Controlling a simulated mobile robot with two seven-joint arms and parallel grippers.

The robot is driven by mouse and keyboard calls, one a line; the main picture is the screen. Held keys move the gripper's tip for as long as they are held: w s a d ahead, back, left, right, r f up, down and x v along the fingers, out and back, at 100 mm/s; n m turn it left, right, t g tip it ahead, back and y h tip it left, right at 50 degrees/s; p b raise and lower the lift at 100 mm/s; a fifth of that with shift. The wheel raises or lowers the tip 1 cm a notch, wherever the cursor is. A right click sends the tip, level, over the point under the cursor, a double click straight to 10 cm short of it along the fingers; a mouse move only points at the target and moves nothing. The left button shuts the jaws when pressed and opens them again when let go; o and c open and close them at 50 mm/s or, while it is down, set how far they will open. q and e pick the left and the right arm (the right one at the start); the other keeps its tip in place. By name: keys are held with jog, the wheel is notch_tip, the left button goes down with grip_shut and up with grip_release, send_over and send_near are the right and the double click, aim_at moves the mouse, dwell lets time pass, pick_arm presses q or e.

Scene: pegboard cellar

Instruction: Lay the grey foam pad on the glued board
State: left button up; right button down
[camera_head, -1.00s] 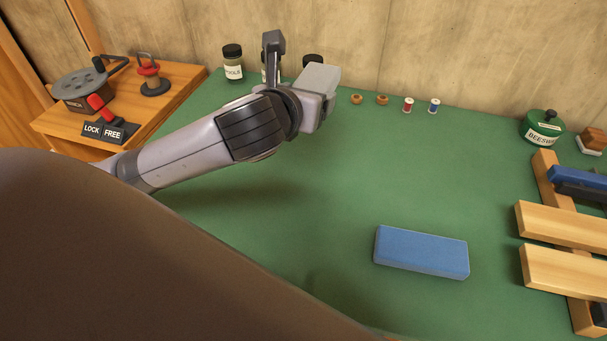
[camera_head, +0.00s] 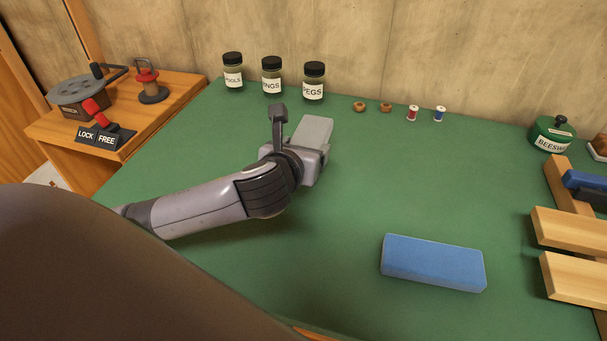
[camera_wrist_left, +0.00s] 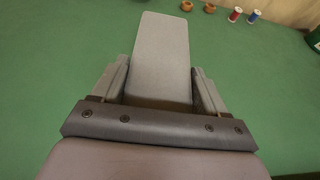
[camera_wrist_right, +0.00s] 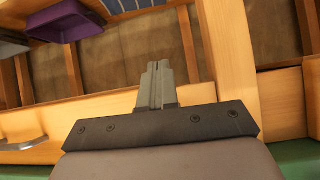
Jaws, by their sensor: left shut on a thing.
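The grey foam pad (camera_head: 314,132) is a flat light-grey block held in my left gripper (camera_head: 300,156), over the green bench top left of centre. In the left wrist view the pad (camera_wrist_left: 161,50) sits between the two fingers (camera_wrist_left: 160,88) and sticks out well past them. I cannot pick out a glued board with certainty; a wooden frame with pale bars (camera_head: 575,230) stands at the right edge, partly cut off. My right gripper (camera_wrist_right: 155,88) shows only in its wrist view, fingers together and empty, before wooden shelving.
A blue block (camera_head: 432,262) lies on the green bench (camera_head: 400,170). Labelled jars (camera_head: 272,76), small rings, thread spools (camera_head: 412,113) and a green beeswax tin (camera_head: 551,134) line the back. A lock/free lever unit (camera_head: 100,130) is at left. The middle bench is clear.

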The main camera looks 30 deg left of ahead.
pick_arm(q)
jog(key=shift+f+b, duration=0.65)
jog(key=shift+f, duration=1.95)
jog(key=shift+f, duration=0.15)
jog(key=o, duration=1.1)
